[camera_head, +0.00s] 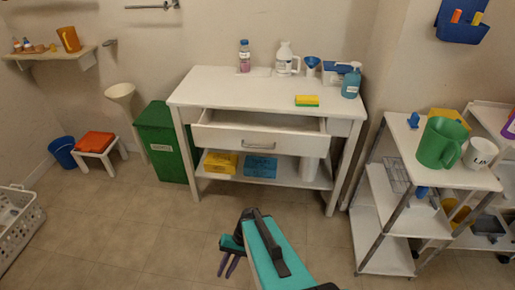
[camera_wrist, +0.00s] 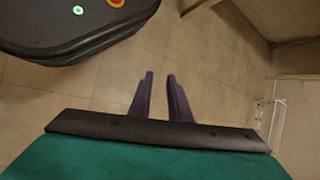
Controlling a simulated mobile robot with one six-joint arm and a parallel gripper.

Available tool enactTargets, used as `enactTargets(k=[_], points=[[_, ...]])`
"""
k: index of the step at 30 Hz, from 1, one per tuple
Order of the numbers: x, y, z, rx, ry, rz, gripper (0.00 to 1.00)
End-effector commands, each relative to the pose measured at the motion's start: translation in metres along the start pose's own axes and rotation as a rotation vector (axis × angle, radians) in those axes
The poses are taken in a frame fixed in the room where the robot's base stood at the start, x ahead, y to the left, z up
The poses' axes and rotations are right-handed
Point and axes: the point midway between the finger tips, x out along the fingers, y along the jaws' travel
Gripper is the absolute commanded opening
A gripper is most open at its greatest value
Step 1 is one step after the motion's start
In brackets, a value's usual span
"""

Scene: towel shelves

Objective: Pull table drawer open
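The white table (camera_head: 215,88) stands against the back wall in the head view. Its drawer (camera_head: 262,143) is pulled out toward me, and part of its inside shows behind the front. A grey handle (camera_head: 259,145) sits at the middle of the drawer front. My gripper (camera_head: 227,268) is low in front of the table, apart from the handle, with its purple fingers pointing down. In the wrist view my gripper (camera_wrist: 160,74) shows two fingers with a gap between them and bare floor beyond. Nothing is held. The drawer cannot be made out in the wrist view.
On the tabletop are bottles, a yellow sponge (camera_head: 307,101) and a blue spray bottle (camera_head: 352,82). A green bin (camera_head: 160,145) stands left of the table. A white shelf cart (camera_head: 390,205) stands at the right. The floor (camera_head: 150,220) before the table is clear.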

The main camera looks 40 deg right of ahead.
Motion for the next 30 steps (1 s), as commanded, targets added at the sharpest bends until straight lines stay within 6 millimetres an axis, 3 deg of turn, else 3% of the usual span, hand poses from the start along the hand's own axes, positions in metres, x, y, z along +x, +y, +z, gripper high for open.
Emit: enactTargets(k=[6,15,22,30], points=[[0.043,0.015,0.025,-0.094,-0.070,0.196,0.17],[0.083,0.043,0.053,-0.245,-0.137,0.460,0.17],[0.100,0.063,0.065,-0.361,-0.164,0.631,0.17],[0.106,0.070,0.069,-0.418,-0.171,0.708,0.17]])
